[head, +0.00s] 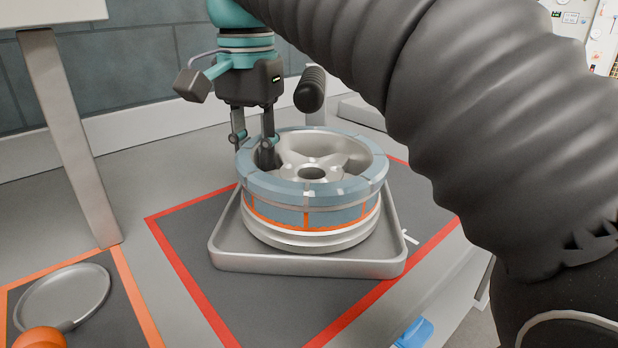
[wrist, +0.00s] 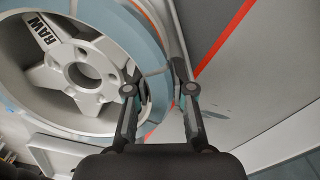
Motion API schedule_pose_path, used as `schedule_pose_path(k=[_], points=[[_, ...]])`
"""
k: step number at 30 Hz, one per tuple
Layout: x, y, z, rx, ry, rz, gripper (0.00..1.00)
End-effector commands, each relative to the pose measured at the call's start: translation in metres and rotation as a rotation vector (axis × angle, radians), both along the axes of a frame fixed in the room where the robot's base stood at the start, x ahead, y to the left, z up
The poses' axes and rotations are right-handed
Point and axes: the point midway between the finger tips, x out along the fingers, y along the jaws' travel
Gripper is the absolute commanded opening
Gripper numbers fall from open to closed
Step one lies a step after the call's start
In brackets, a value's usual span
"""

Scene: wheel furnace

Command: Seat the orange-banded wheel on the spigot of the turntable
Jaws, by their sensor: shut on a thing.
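The orange-banded wheel (head: 335,214) is grey-blue around its upper rim, with a silver spoked centre and an orange line around its side. It lies flat in or just above a shallow grey tray (head: 300,264); I cannot tell whether it touches the tray floor. My gripper (head: 254,150) is at the wheel's left rim, shut on the rim wall, with one finger inside the wheel and the other outside. In the wrist view, the wheel (wrist: 62,78) shows its spokes and "RAW" lettering, and my gripper (wrist: 161,78) spans its edge. I cannot make out a turntable spigot in either view.
The tray stands on a dark mat with a red border (head: 187,278). At lower left are a round grey plate (head: 62,292) and an orange ball (head: 40,338), on an orange-bordered mat. A grey post (head: 72,140) stands at left. A blue item (head: 414,333) is at the front edge.

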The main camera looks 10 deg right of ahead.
Motion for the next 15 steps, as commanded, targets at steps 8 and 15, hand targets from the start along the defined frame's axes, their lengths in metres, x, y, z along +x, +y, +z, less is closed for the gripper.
schedule_pose_path(k=[8, 15], points=[[0.0, 0.0, 0.013, 0.0, -0.001, 0.0, 0.0], [0.0, 0.0, 0.021, 0.0, -0.001, 0.0, 0.0]])
